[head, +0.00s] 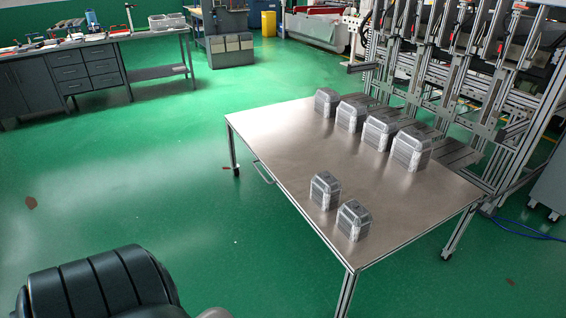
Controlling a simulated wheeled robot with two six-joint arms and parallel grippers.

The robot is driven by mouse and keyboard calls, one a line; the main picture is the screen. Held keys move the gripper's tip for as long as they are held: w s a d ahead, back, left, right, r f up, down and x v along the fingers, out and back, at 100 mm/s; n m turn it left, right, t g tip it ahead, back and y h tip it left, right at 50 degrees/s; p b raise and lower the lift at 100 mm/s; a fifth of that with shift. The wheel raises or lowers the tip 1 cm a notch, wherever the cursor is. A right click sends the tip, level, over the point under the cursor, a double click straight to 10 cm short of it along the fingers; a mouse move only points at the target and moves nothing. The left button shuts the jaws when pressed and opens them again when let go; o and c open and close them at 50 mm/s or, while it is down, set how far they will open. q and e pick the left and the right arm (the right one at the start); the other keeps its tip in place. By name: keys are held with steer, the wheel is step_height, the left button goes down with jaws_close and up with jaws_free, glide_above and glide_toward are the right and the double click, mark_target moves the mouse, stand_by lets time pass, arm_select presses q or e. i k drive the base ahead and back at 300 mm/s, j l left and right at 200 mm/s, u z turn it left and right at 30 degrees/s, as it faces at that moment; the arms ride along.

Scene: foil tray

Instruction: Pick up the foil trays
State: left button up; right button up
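Several silvery, block-shaped foil trays or tray stacks stand on a metal-topped table. A row of them runs along the table's far right edge, from the far one (326,102) past two in the middle (351,113) (379,130) to a larger one (411,150). Two more stand apart nearer the front edge, one at left (325,190) and one at right (353,221). All look upright, and nothing is holding them. Neither of my grippers shows in the head view.
The table (285,150) has bare room at its left and between the two groups. Metal frame machinery (455,85) stands close behind its right side. A grey workbench (85,75) is far left. Green floor is open left of the table. A dark ribbed shape fills the bottom left.

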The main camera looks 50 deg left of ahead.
mark_target(325, 189)
steer(key=u, duration=1.15)
steer(key=i+j+z, duration=0.2)
steer(key=i+j, duration=0.2)
